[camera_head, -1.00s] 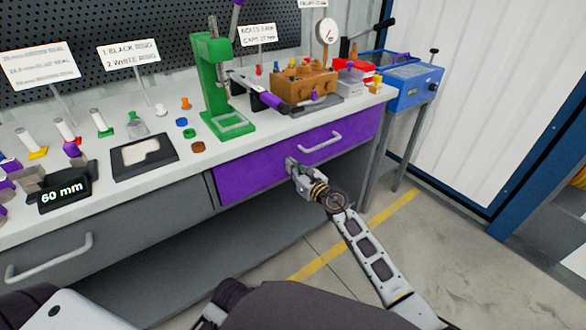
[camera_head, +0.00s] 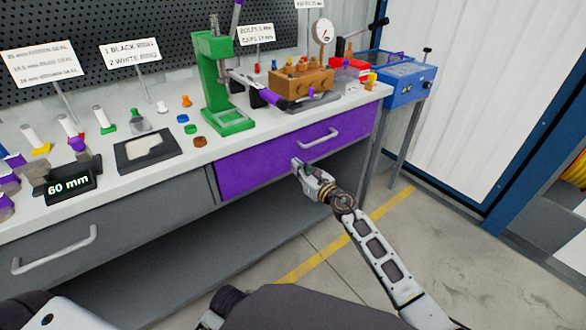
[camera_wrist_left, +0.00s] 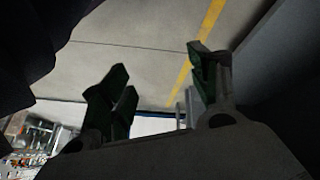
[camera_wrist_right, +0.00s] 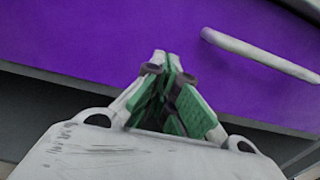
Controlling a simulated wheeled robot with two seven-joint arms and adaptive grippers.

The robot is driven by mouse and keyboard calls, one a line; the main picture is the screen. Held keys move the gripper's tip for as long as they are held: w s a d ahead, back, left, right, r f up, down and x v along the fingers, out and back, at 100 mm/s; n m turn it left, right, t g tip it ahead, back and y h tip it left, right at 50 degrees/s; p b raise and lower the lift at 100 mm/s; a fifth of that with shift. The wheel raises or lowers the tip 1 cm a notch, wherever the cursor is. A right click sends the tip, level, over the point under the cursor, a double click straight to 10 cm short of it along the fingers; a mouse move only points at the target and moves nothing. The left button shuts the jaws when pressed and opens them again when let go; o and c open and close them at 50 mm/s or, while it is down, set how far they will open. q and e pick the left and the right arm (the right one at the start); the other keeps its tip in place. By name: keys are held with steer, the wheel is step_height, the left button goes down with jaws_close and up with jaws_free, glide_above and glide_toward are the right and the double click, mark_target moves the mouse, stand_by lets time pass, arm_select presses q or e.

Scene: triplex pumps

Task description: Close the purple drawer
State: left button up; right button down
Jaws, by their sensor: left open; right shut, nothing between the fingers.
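The purple drawer (camera_head: 262,163) is under the worktop, with a pale bar handle (camera_head: 318,139). Its front looks close to flush with the bench; I cannot tell whether a small gap is there. My right gripper (camera_head: 296,164) is shut and empty at the drawer's lower edge, left of and below the handle. In the right wrist view its fingertips (camera_wrist_right: 167,62) point at the purple front (camera_wrist_right: 90,35), with the handle (camera_wrist_right: 260,52) to the right. Contact is not clear. My left gripper (camera_wrist_left: 160,85) is open and empty above the floor, seen only in its wrist view.
A grey drawer (camera_head: 120,215) with a handle is to the left. The worktop holds a green press (camera_head: 213,85), an orange-brown pump block (camera_head: 302,80) and small coloured parts. A blue machine (camera_head: 405,78) stands at the right. The floor (camera_head: 350,265) near the right arm is clear.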

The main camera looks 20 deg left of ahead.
arm_select(q)
step_height(320, 180, up, 7)
steer(key=a+g+y+p, duration=0.1)
steer(key=a+p, duration=0.1)
steer(key=shift+s+f+p, duration=0.2)
steer(key=shift+s+p, duration=0.2)
steer(key=shift+s, duration=0.05)
arm_select(e)
steer(key=v, duration=1)
arm_select(q)
steer(key=shift+w, duration=0.1)
arm_select(e)
steer(key=shift+m, duration=0.3)
